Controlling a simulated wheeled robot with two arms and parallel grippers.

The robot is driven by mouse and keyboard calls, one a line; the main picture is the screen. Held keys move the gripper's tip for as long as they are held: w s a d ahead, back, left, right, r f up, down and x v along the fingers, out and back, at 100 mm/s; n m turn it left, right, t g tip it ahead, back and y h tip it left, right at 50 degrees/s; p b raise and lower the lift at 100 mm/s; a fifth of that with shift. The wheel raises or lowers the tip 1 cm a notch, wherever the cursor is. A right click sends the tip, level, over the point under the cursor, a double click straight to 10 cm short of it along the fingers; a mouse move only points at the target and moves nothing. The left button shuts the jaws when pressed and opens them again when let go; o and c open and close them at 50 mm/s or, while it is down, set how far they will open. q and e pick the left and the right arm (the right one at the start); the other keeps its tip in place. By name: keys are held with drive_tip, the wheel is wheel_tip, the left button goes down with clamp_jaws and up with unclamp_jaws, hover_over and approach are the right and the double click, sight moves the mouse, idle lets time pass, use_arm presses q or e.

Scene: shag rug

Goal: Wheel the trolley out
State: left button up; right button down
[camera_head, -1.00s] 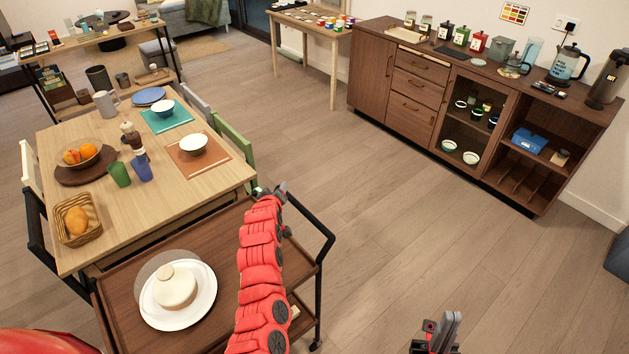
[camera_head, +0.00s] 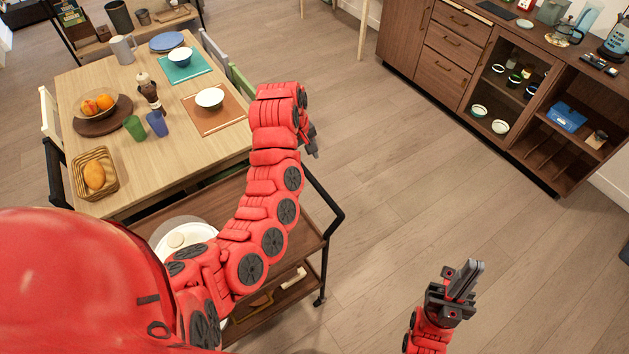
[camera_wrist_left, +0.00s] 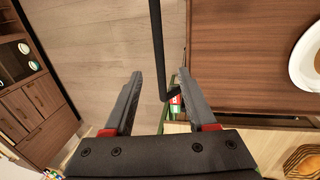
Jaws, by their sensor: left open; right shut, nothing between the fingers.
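The trolley has a dark wood top (camera_head: 290,238) and a black tubular handle (camera_head: 334,212) at its right end. A white plate with a round pale item (camera_head: 177,240) stands on it, partly hidden by my arm. My left gripper (camera_head: 312,145) is near the handle's far end, partly hidden by its own wrist. In the left wrist view the left gripper (camera_wrist_left: 158,80) is open, with the handle bar (camera_wrist_left: 157,45) showing between its fingers; I cannot tell whether they touch. My right gripper (camera_head: 464,282) is shut and empty over bare floor, right of the trolley.
A dining table (camera_head: 150,90) with bowls, cups and a fruit basket (camera_head: 95,174) stands against the trolley's far side. A green chair (camera_head: 241,88) is close to the left gripper. A wooden cabinet (camera_head: 440,68) stands at the upper right. The floor (camera_head: 400,190) between is clear.

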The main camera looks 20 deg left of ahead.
use_arm(q)
drive_tip(key=b, duration=0.6)
hover_over(314, 182)
drive_tip(key=s, duration=0.1)
drive_tip(key=f, duration=0.8)
drive_tip(key=shift+a+f, duration=0.3)
drive_tip(key=shift+f, duration=0.1)
drive_tip(key=f, duration=0.1)
drive_tip(key=f+p, duration=0.1)
drive_tip(key=f, duration=0.1)
drive_tip(key=shift+w+d, duration=0.2)
drive_tip(key=shift+w, duration=0.1)
drive_tip(key=shift+d+f+p, duration=0.1)
drive_tip(key=shift+f+p, duration=0.3)
drive_tip(key=shift+f, duration=0.1)
drive_tip(key=shift+w+f, duration=0.1)
drive_tip(key=shift+f, duration=0.15)
drive_tip(key=shift+c, duration=0.2)
clamp_jaws()
